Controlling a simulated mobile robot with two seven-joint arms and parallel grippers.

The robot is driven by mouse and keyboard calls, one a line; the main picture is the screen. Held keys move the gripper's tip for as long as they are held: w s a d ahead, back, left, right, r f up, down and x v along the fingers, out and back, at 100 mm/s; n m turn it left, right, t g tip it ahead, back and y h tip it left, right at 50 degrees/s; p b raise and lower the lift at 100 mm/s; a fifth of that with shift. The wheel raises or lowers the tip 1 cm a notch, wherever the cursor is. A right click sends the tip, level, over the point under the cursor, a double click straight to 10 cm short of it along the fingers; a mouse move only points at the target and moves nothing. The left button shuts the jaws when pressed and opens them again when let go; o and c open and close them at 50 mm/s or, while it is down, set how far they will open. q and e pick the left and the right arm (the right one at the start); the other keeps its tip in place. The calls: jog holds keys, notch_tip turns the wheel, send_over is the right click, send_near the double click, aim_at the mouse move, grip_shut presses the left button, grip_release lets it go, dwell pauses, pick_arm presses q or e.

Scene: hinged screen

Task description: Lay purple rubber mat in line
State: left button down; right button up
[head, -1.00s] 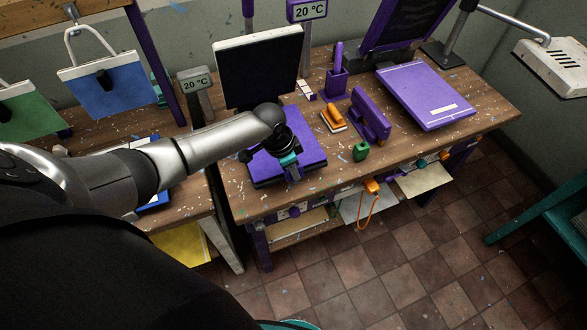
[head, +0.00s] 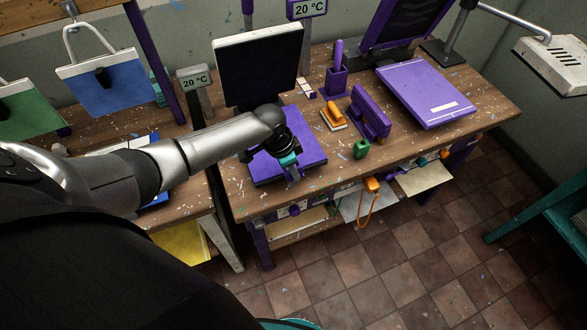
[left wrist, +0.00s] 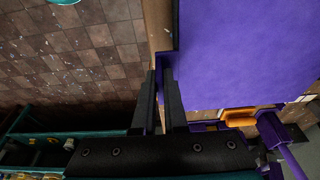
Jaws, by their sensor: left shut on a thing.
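The purple mat (head: 312,152) lies flat on the wooden bench in front of the upright dark screen with a pale frame (head: 258,68). My left gripper (head: 291,172) is at its front edge, shut on that edge. In the left wrist view, the mat (left wrist: 245,55) fills the upper right, and the fingers (left wrist: 163,88) close on its purple edge by a dark corner notch. My arm hides part of the mat's far left side in the head view. My right gripper is not in view.
To the right on the bench are an orange-handled tool (head: 333,116), a purple stapler-like object (head: 371,113), a green block (head: 361,149) and a purple slab (head: 424,93). An orange cord (head: 368,205) hangs from the front. A second bench (head: 190,205) stands left across a gap.

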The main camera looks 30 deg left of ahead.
pick_arm(q)
jog(key=c, duration=0.9)
grip_release()
jog(key=shift+c, duration=0.3)
